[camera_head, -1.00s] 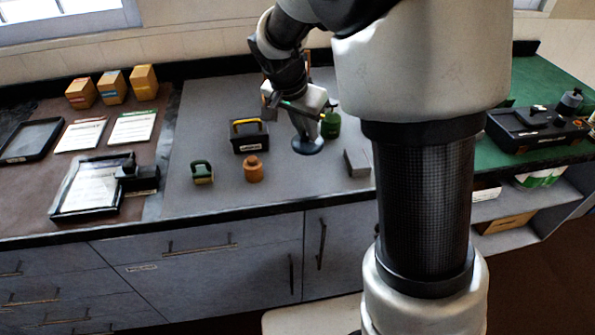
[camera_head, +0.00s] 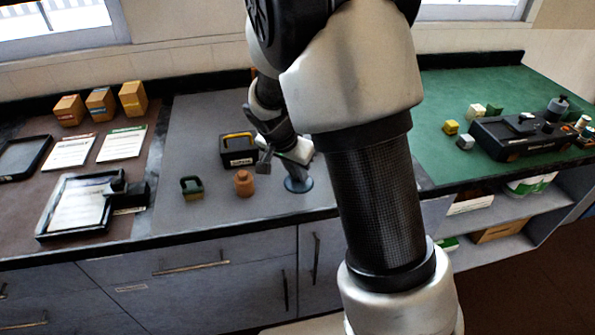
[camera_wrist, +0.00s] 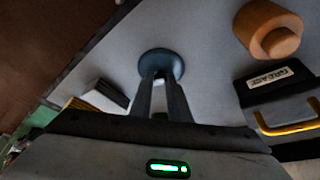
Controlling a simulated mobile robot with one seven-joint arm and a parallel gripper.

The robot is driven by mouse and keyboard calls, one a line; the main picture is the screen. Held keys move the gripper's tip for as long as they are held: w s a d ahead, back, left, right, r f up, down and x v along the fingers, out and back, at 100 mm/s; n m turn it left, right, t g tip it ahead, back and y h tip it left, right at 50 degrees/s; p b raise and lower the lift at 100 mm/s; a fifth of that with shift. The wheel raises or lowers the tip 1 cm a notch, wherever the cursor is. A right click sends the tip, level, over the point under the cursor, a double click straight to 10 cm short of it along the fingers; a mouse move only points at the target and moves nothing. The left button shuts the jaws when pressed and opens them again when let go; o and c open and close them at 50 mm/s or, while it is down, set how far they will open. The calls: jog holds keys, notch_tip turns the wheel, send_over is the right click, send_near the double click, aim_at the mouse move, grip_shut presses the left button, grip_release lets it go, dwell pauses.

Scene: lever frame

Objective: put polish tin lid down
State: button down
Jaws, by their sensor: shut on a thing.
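The polish tin lid, a dark blue-grey disc (camera_head: 298,185), is under my gripper (camera_head: 296,168) at the front part of the grey worktop. In the wrist view my gripper (camera_wrist: 160,76) is shut on the middle of the lid (camera_wrist: 162,60), with the disc spread beyond the fingertips. The disc looks about level and close to the grey surface. I cannot tell whether it touches. My arm hides part of the worktop behind it.
A brown jar (camera_head: 243,183) stands left of the lid, with a green item (camera_head: 192,188) farther left. A black grease box (camera_head: 238,150) with a yellow handle is behind. A dark block (camera_wrist: 102,95) shows in the wrist view. The worktop's front edge is near.

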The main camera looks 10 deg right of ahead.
jog(key=c, duration=1.7)
grip_release()
jog(key=shift+f, duration=0.1)
jog(key=shift+r, duration=0.35)
jog(key=p+v, duration=0.1)
jog(key=v, duration=1)
jog(key=s+d+r+n+t+y, duration=0.1)
jog(key=s+r+n, duration=0.2)
jog(key=s, duration=0.4)
jog(key=s+d+r+n+y, duration=0.1)
jog(key=s+r+n, duration=0.2)
jog(key=s, duration=0.4)
jog(key=s+d+r+n+t+y, duration=0.1)
jog(key=s+r+n, duration=0.2)
jog(key=s, duration=0.5)
jog(key=shift+d+r+t, duration=0.2)
jog(key=shift+r+t, duration=0.1)
jog(key=shift+r, duration=0.5)
